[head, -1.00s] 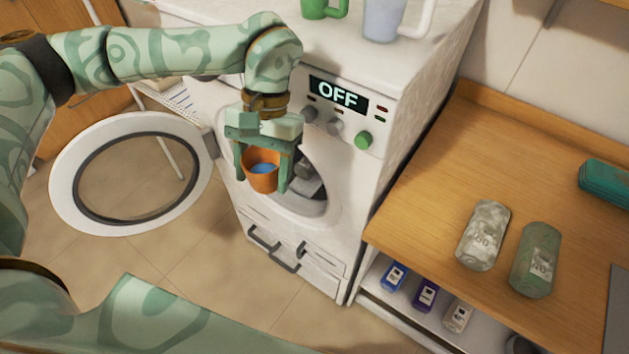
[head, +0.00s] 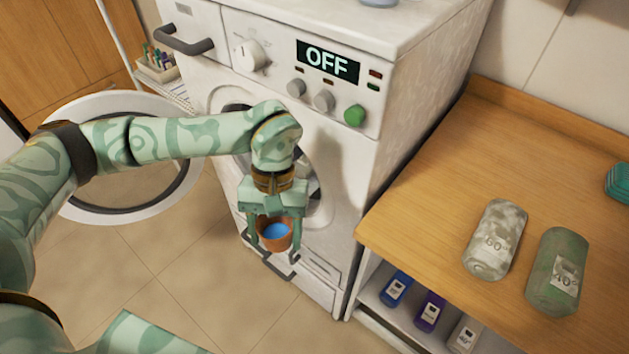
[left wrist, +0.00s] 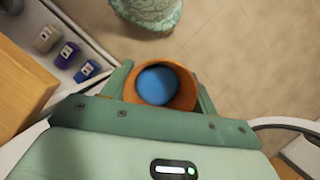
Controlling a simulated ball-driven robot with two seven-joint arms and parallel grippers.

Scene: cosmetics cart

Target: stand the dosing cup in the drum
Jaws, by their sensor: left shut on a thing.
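An orange dosing cup (head: 275,234) with blue contents is held between the fingers of my left gripper (head: 272,232), upright or nearly so. In the left wrist view the cup (left wrist: 139,84) sits between both fingers, its mouth and the blue inside showing. The washing machine's drum opening (head: 318,190) is behind my left gripper and forearm, which hide much of it. The cup is in front of the machine, low near the bottom of the opening. My right gripper is not in view.
The round machine door (head: 150,205) stands open to the left. A wooden counter (head: 420,200) at the right bears a grey 60° roll (head: 494,240) and a green 40° roll (head: 557,270). Small bottles (head: 430,311) stand on the shelf below. The display (head: 327,62) reads OFF.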

